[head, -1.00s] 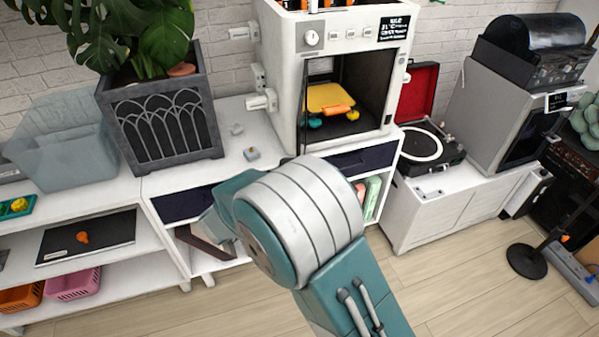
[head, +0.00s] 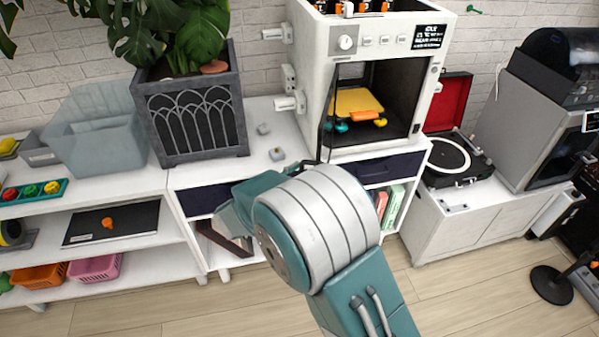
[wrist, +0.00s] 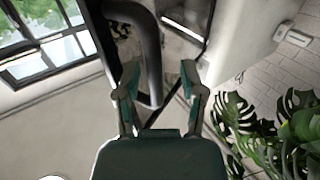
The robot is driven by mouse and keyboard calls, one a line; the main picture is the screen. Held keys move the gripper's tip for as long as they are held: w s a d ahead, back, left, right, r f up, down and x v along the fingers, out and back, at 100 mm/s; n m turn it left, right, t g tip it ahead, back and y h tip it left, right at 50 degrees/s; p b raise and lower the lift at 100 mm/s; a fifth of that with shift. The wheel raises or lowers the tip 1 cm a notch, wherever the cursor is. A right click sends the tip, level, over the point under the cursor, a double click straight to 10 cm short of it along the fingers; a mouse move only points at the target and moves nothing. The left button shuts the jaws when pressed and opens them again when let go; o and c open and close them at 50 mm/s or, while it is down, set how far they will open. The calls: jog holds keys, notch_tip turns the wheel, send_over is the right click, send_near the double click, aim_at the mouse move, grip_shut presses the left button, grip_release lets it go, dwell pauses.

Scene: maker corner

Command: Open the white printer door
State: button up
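The white printer (head: 322,48) stands on the white cabinet, its front opening uncovered and a yellow plate (head: 357,102) visible inside. The printer door shows only as a thin dark edge (head: 332,105) at the left of the opening, swung outward and seen nearly edge-on. In the wrist view, a thick dark curved bar (wrist: 153,48), apparently the door handle, passes between the fingers of my gripper (wrist: 159,78). The fingers are apart, and I cannot tell whether either touches the bar. In the head view my arm hides the gripper and the lower end of the door.
A planter (head: 198,122) with a large plant stands left of the printer, with small grey pieces (head: 277,154) between. A record player (head: 452,158) sits on a low cabinet to the right. A clear bin (head: 100,140) is at far left. Wooden floor (head: 465,285) in front is open.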

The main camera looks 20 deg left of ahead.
jog(key=v, duration=1.2)
jog(key=shift+f, duration=0.15)
jog(key=shift+s, duration=0.1)
